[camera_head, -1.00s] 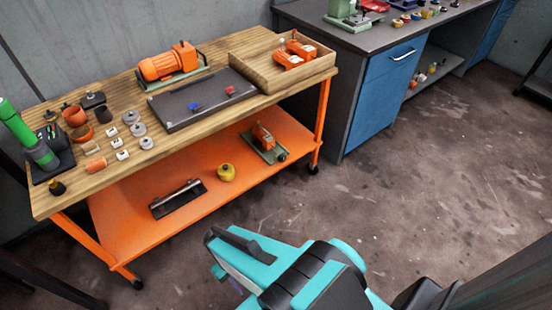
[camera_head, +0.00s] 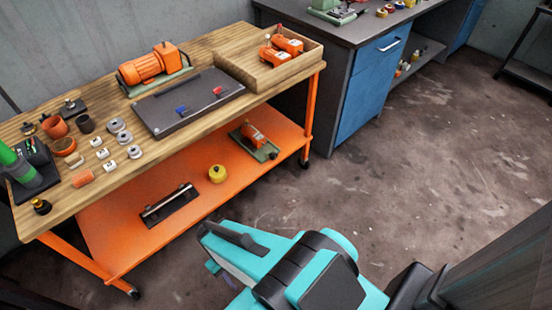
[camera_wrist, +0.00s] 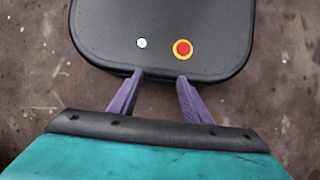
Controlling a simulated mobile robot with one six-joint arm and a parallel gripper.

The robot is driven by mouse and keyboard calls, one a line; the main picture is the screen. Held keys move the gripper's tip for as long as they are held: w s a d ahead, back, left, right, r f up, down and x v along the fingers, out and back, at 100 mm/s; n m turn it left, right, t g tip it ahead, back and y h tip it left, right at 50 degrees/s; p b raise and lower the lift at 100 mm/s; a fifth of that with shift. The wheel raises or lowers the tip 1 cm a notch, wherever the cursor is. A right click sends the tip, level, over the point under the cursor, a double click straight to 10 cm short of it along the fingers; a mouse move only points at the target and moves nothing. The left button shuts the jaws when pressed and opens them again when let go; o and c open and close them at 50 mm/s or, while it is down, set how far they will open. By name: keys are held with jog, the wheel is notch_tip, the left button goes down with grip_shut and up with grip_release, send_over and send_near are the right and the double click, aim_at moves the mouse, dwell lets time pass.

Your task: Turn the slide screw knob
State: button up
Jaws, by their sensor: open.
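I cannot make out a slide screw knob for certain. On the orange lower shelf of the workbench sit a small orange device on a green base (camera_head: 254,141), a round yellow part (camera_head: 217,173) and a dark plate with a metal bar (camera_head: 170,206); any knob on them is too small to tell. My gripper (camera_wrist: 160,76) is open and empty in the wrist view, its two purple fingers apart, pointing at my own dark base with the red button. In the head view my teal arm is at the bottom, well apart from the bench.
The wooden bench top (camera_head: 120,178) holds an orange motor (camera_head: 148,65), a black case (camera_head: 187,100), a wooden tray (camera_head: 243,70) and several small parts. A blue cabinet (camera_head: 368,85) stands at the back right. The floor (camera_head: 430,170) right of the bench is clear.

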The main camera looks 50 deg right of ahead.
jog(key=shift+o, duration=0.7)
jog(key=shift+w+d+f, duration=0.2)
jog(key=shift+f, duration=0.05)
jog(key=w+d+f+n+t+h+b, duration=0.2)
jog(key=w+d+f+n+t+b, duration=0.4)
jog(key=w+d, duration=0.9)
jog(key=w+d+n+t+h+b, duration=0.1)
jog(key=w+d+n+t+b, duration=0.2)
jog(key=d, duration=0.6)
jog(key=w+d+n+t+h+b, duration=0.2)
jog(key=w+d+b, duration=0.3)
jog(key=d, duration=0.4)
jog(key=w+d+n+t+h+b, duration=0.1)
jog(key=w+d+n+t+b, duration=0.3)
jog(key=d, duration=0.6)
jog(key=shift+w+d+f+n+t+h+b, duration=0.1)
jog(key=shift+w+f+n+t+h+b, duration=0.3)
jog(key=shift+b, duration=0.6)
jog(key=s+d+r+n+t+y+b, duration=0.2)
jog(key=s+d+n+t+y+b, duration=0.3)
jog(key=n+b, duration=0.7)
jog(key=s+d+n+t, duration=0.2)
jog(key=s+d+n, duration=0.2)
jog(key=s+n, duration=0.1)
jog(key=shift+s+d+r+n+t+y, duration=0.3)
jog(key=shift+d+n, duration=0.1)
jog(key=shift+n, duration=0.2)
